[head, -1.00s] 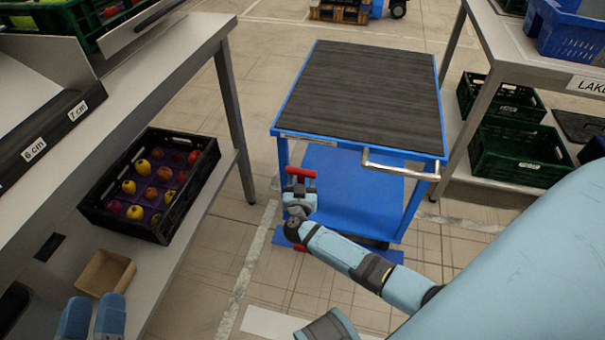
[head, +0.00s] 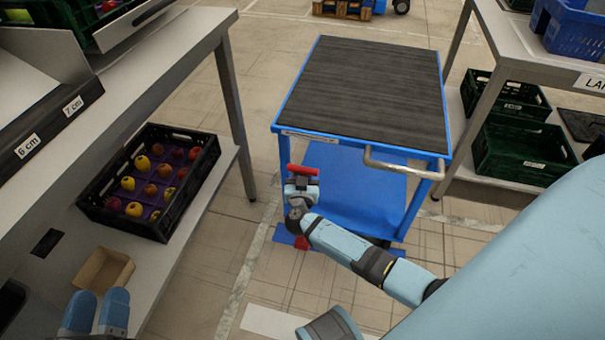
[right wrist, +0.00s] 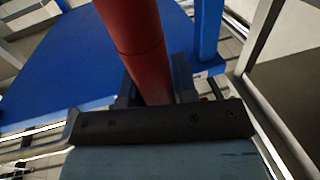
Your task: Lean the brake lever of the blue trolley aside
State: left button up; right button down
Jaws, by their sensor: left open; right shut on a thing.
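The blue trolley (head: 350,205) stands ahead, with a dark ribbed top and a metal push handle (head: 400,170) on its near side. Its red brake lever (head: 303,171) rises at the near left corner, with a crossbar at its top and a red part low down near the floor. My right gripper (head: 301,187) is shut on the lever just below the crossbar and hides part of the shaft. The right wrist view shows the red shaft (right wrist: 135,40) between the fingers (right wrist: 155,92). My left gripper (head: 97,312) is open and empty at the lower left.
A table on the left holds a black crate (head: 84,200) of fruit and a small cardboard box (head: 104,270) on its lower shelf. Green crates (head: 522,150) stand under the right table. The floor between the left table and trolley is clear.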

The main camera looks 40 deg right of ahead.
aim_at(316, 176)
jog(key=shift+m, duration=0.5)
jog(key=s+d+p, duration=0.1)
jog(key=p, duration=0.1)
jog(key=s+d+p, duration=0.1)
jog(key=s+p, duration=0.1)
jog(key=shift+d+r, duration=0.3)
pick_arm(q)
jog(key=shift+w+a+f+y, duration=0.1)
jog(key=shift+a+f+y, duration=0.1)
jog(key=shift+a+y, duration=0.3)
jog(key=shift+a+f+y, duration=0.2)
jog(key=shift+a+y, duration=0.25)
jog(key=shift+y, duration=0.05)
pick_arm(e)
jog(key=s+d+f+m, duration=0.2)
jog(key=s+d, duration=0.3)
jog(key=s, duration=0.1)
jog(key=shift+s+d+f+h, duration=0.2)
jog(key=shift+f+h, duration=0.1)
jog(key=shift+h, duration=0.1)
jog(key=shift+m, duration=0.3)
jog(key=c, duration=0.9)
grip_release()
jog(key=shift+s+d, duration=0.1)
jog(key=shift+s, duration=0.05)
pick_arm(q)
jog(key=shift+d, duration=0.15)
